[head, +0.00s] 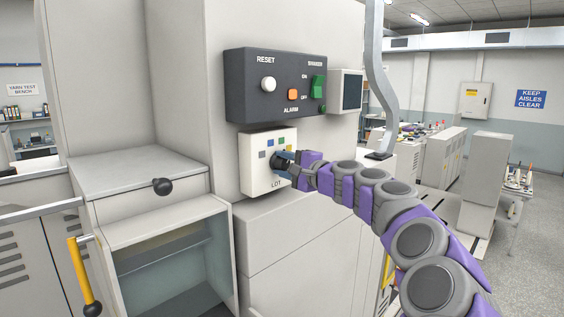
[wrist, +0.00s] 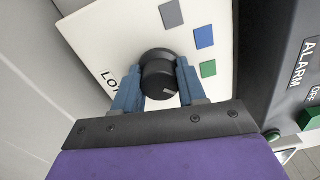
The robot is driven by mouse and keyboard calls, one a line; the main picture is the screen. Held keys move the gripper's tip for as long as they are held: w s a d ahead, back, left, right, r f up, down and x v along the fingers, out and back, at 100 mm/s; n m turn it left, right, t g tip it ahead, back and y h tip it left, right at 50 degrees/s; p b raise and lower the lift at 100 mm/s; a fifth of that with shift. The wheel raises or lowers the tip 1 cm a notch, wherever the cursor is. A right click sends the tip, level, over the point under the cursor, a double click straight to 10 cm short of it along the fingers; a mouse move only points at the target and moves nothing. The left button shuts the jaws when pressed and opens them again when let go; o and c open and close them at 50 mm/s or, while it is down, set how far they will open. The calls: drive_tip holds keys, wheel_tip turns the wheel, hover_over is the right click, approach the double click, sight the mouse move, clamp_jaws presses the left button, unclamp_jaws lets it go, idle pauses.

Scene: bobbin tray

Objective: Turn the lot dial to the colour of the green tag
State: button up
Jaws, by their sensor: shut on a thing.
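In the wrist view, a grey square (wrist: 171,14), a blue square (wrist: 204,37) and a green square (wrist: 208,69) show around the dial. In the head view my gripper (head: 284,161) hides most of the dial. I cannot make out a green tag.
A dark panel (head: 240,90) above the plate carries a white RESET knob (head: 268,84), an orange ALARM button (head: 292,95) and a green breaker switch (head: 318,87). An open cabinet (head: 170,242) and a yellow handle (head: 81,272) stand at lower left. An aisle lies at right.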

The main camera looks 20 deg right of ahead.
drive_tip(key=shift+f, duration=0.35)
drive_tip(key=o, duration=1)
drive_tip(key=shift+d+r, duration=0.1)
drive_tip(key=shift+d, duration=0.05)
drive_tip(key=shift+o, duration=0.3)
drive_tip(key=shift+d, duration=0.2)
drive_tip(key=shift+s+r, duration=0.1)
drive_tip(key=shift+s, duration=0.05)
drive_tip(key=b+v, duration=0.3)
drive_tip(key=v, duration=1.4)
drive_tip(key=shift+d, duration=0.15)
